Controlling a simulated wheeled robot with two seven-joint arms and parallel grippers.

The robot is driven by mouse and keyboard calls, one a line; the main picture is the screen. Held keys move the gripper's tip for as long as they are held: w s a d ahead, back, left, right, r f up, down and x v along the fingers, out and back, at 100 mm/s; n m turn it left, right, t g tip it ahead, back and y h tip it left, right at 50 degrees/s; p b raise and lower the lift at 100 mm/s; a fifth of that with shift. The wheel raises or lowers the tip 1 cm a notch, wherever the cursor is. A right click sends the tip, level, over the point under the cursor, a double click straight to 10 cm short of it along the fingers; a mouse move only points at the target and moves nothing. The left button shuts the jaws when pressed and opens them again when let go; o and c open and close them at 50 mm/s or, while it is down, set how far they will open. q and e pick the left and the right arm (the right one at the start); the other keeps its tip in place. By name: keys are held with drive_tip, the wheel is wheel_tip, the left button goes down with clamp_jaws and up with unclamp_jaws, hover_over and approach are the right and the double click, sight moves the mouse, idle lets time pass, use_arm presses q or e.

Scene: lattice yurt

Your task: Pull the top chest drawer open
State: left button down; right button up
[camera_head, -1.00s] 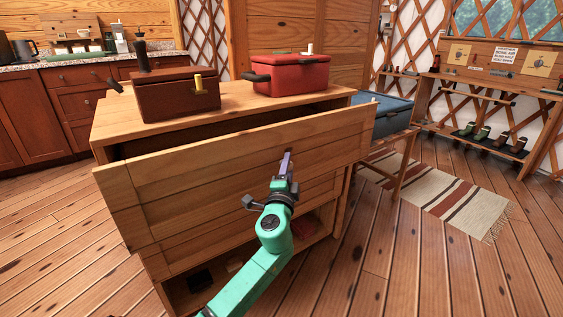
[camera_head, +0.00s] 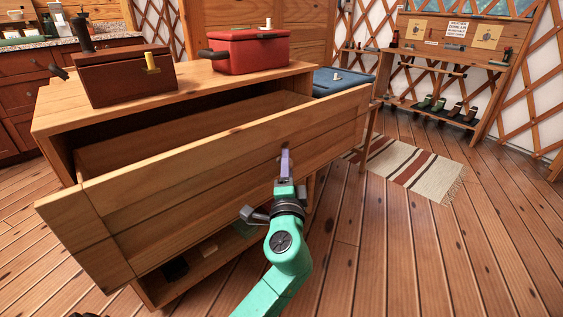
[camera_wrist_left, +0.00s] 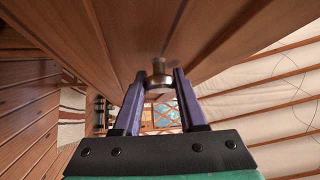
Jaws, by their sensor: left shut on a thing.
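The wooden chest (camera_head: 60,110) stands in the middle of the head view. Its top drawer (camera_head: 190,195) is pulled well out, and a deep gap shows behind its front. My left gripper (camera_head: 285,155) is at the drawer front, right of its middle. In the left wrist view my left gripper (camera_wrist_left: 160,85) has its two purple fingers on either side of a small round metal knob (camera_wrist_left: 159,72) on the drawer front, shut on it. The knob is mostly hidden by the fingers in the head view. My right gripper does not show.
On the chest top stand a brown box (camera_head: 125,78) and a red box (camera_head: 247,52). A blue box (camera_head: 340,82) is behind the chest at right. A striped rug (camera_head: 415,165) lies on the open floor at right. An open lower shelf (camera_head: 205,262) shows under the drawer.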

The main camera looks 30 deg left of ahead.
use_arm(q)
drive_tip(key=shift+d, duration=0.1)
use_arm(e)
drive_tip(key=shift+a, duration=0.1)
use_arm(q)
drive_tip(key=shift+c, duration=2.3)
unclamp_jaws()
drive_tip(key=b+v, duration=0.1)
drive_tip(key=v, duration=1.3)
drive_tip(key=shift+s+d, duration=0.15)
drive_tip(key=shift+s, duration=0.1)
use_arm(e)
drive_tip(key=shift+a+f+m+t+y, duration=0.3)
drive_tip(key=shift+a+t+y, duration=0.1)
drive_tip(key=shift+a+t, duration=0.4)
